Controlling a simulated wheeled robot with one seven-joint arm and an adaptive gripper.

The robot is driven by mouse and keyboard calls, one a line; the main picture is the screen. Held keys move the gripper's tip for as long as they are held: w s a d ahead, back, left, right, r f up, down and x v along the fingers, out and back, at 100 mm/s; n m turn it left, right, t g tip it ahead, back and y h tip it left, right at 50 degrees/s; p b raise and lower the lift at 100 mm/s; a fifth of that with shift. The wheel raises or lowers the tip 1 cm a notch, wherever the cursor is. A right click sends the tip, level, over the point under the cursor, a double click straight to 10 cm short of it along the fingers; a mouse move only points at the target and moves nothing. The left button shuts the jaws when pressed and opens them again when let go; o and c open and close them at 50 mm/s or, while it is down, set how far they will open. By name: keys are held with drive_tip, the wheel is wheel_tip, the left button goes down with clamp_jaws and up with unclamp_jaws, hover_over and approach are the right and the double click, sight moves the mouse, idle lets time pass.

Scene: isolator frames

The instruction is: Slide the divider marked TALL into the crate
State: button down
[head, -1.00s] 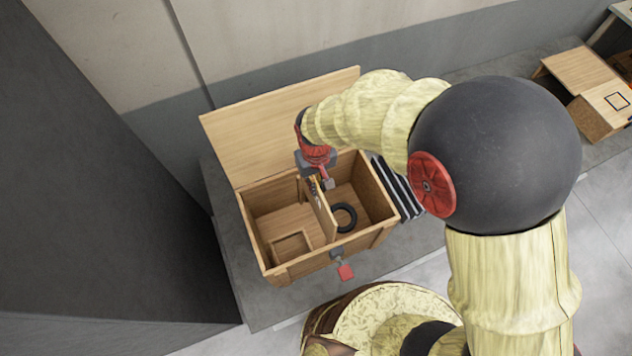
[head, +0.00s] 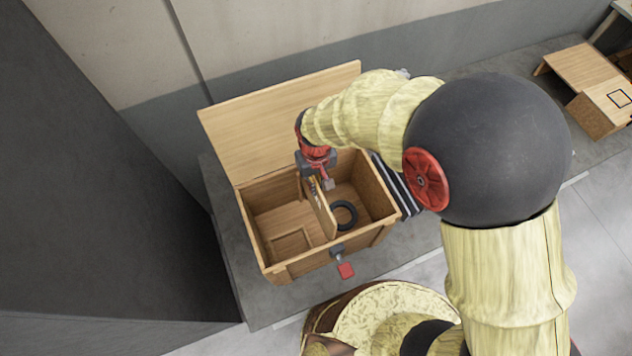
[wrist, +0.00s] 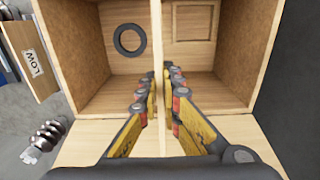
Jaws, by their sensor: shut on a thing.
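The wooden crate (head: 292,266) stands open with its lid (head: 285,120) raised at the back. My gripper (wrist: 158,84) is shut on a thin wooden divider (wrist: 158,45). In the head view the divider (head: 323,212) stands upright inside the crate, running from back to front between the two halves. Its top edge is near the level of the rim. No TALL mark shows on the side I see. My gripper (head: 318,181) is over the crate's back part. Whether the divider's lower edge touches the floor or sits in slots is hidden.
A black ring (head: 344,214) lies on the crate floor right of the divider. A square frame (wrist: 194,20) lies on the other side. A red-ended latch (head: 345,270) hangs at the crate's front. A board marked LOW (wrist: 33,62) stands beside the crate among dark panels.

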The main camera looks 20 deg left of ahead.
sight(316, 205)
drive_tip(key=shift+f+b, duration=5.15)
drive_tip(key=shift+f, duration=3)
drive_tip(key=c, duration=1.9)
unclamp_jaws()
